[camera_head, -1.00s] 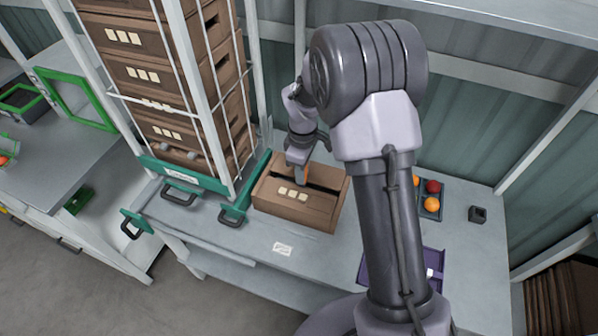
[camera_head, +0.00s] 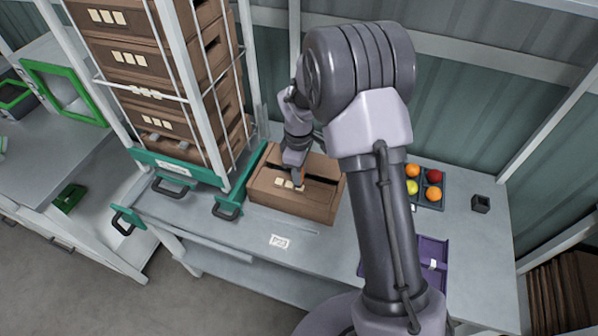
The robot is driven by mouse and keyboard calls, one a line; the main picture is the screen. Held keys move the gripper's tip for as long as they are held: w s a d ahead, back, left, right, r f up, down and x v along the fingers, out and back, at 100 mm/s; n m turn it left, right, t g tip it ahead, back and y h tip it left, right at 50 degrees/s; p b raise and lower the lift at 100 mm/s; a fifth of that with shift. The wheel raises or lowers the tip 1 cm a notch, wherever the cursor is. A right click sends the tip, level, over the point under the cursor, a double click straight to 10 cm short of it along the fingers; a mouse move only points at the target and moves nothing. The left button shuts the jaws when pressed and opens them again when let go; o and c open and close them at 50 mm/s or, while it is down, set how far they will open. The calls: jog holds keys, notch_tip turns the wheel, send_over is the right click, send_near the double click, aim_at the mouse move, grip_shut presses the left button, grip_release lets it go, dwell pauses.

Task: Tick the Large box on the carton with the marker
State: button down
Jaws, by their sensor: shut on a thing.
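I cannot read which box is Large. My gripper (camera_head: 297,176) is above the carton and points down close to the rightmost pale box. It is shut on the marker, of which only a small orange part (camera_head: 301,175) shows. The marker's tip is too small and too covered to tell whether it touches the carton. Any marks on the boxes are too small to see.
A rack of stacked cartons (camera_head: 150,97) with a green base stands left of the carton. A dark tray (camera_head: 430,205) of several tomatoes, a purple tray (camera_head: 436,250) and a small dark cup (camera_head: 480,204) are to the right. A white label (camera_head: 279,241) lies in front.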

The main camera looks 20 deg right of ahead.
jog(key=shift+f+b, duration=0.4)
jog(key=shift+f, duration=0.15)
dwell(1.1)
jog(key=shift+w+d, duration=0.1)
jog(key=shift+d, duration=0.45)
jog(key=shift+a, duration=0.6)
dwell(0.4)
jog(key=shift+d, duration=0.25)
notch_tip(320, 180, up, 6)
jog(key=p, duration=0.5)
jog(key=shift+r, duration=0.1)
jog(key=shift+f, duration=0.25)
